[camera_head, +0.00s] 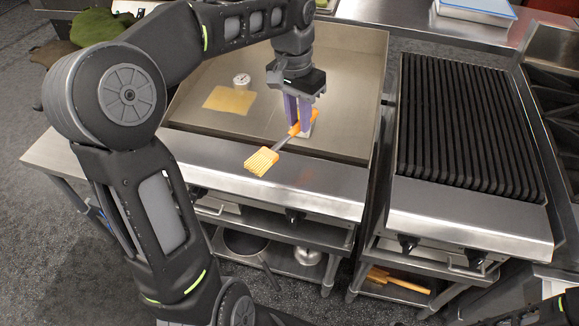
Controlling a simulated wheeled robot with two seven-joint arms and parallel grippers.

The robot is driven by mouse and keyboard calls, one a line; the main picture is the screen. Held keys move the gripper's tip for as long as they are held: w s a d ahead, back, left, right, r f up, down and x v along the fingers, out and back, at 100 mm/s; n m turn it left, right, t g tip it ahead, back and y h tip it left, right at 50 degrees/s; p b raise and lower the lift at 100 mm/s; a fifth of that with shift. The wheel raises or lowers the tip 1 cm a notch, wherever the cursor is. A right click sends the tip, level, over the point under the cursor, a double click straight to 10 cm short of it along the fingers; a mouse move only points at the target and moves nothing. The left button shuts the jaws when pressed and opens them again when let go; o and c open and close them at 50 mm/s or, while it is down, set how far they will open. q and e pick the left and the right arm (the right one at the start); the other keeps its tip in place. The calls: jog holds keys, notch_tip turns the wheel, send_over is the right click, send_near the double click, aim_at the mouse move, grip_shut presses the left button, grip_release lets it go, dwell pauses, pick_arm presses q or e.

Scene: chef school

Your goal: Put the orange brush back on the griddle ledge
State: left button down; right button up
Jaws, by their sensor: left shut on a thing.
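My left gripper (298,130) points down and is shut on the handle. The bristle end points toward the lower left and shows over the steel front ledge (320,185) of the griddle (340,75). The gripper is over the front part of the griddle plate. I cannot tell whether the brush touches the surface. My right gripper is not in view; only part of my right arm shows at the lower right corner.
A yellow square (229,100) and a small round white-topped thing (241,80) are on the griddle's left part. A black-grated grill (465,130) stands to the right. A pan (245,242) and another orange-handled tool (398,281) lie on lower shelves. The ledge's right part is clear.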

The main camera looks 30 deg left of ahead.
pick_arm(q)
send_over(299, 159)
notch_tip(299, 159, down, 6)
jog(key=shift+s+a+f, duration=0.1)
jog(key=shift+s, duration=0.05)
jog(key=shift+f, duration=0.1)
jog(key=shift+f+p, duration=0.3)
jog(key=shift+f, duration=1.45)
jog(key=shift+f, duration=0.2)
jog(key=c, duration=1.3)
grip_release()
jog(key=shift+r, duration=0.2)
jog(key=r, duration=1.2)
jog(key=shift+s+a+b, duration=0.3)
jog(key=shift+a+b, duration=0.05)
jog(key=shift+b, duration=0.05)
